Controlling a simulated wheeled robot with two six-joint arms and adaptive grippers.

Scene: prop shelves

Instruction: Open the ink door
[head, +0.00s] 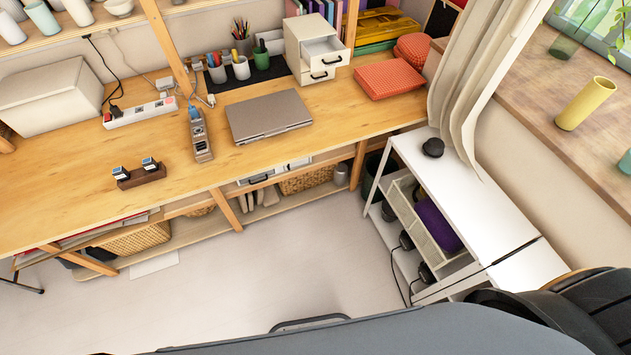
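I cannot make out a door marked as ink in the head view. A small cream drawer cabinet (305,45) stands at the back of the wooden desk, and its upper drawer (322,50) is pulled out while the drawer below looks nearer to closed. Neither of my grippers shows in this view.
The long wooden desk (95,190) holds a closed grey laptop (268,116), a power strip (140,112), a white box (45,100) and an orange box (388,79). A white shelf unit (478,195) stands right, beside the curtain (462,75). The floor (260,270) in front is largely clear.

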